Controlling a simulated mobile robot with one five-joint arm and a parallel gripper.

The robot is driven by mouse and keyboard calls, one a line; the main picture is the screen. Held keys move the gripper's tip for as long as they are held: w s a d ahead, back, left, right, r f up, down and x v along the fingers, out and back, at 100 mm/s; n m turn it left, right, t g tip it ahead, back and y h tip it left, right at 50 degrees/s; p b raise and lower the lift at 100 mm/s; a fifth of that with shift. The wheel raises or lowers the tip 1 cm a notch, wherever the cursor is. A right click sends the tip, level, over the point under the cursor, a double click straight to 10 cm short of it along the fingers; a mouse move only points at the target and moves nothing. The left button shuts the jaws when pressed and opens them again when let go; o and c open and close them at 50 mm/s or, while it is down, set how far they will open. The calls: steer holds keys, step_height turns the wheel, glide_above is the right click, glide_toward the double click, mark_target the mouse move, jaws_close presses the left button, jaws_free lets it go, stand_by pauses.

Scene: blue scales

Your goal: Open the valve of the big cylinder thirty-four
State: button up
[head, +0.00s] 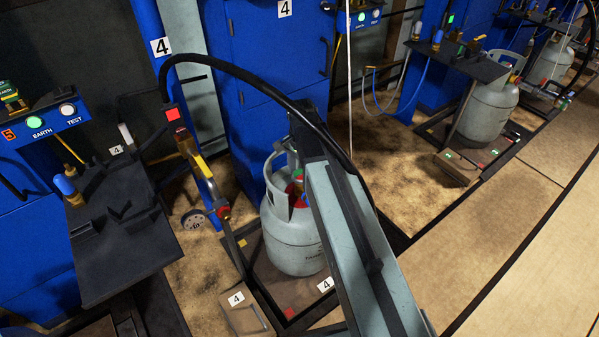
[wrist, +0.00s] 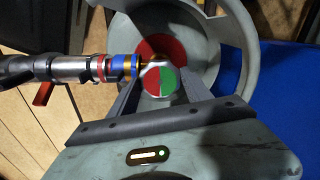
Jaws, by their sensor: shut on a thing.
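The big grey cylinder (head: 293,240) stands upright at the middle of the head view, its collar and red top partly behind my arm. I cannot read thirty-four on it. In the wrist view I look down on its grey collar (wrist: 235,45) and red centre. The valve knob (wrist: 161,82), with a face half red and half green, sits between the fingers of my gripper (wrist: 160,88), which is shut on it. A coupling (wrist: 75,70) with red and blue rings reaches the brass part beside the knob from the left. In the head view my arm hides the gripper.
A dark shelf (head: 118,225) stands at the left. A black hose (head: 235,75) arches above the cylinder. A blue cabinet (head: 270,50) is behind. Another grey cylinder (head: 490,112) stands at the back right. The floor (head: 500,230) at the right is clear.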

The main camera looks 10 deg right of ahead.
steer(key=n, duration=0.5)
steer(key=shift+d, duration=0.15)
steer(key=n, duration=0.4)
steer(key=shift+n, duration=0.4)
steer(key=n, duration=0.4)
steer(key=shift+w, duration=0.1)
steer(key=n, duration=0.9)
steer(key=shift+a+n, duration=0.2)
steer(key=shift+n, duration=0.1)
steer(key=n, duration=0.3)
steer(key=shift+n, duration=0.3)
steer(key=n, duration=0.3)
steer(key=shift+a+n, duration=0.1)
steer(key=shift+n, duration=0.2)
steer(key=shift+s+n, duration=0.2)
steer(key=shift+n, duration=1.6)
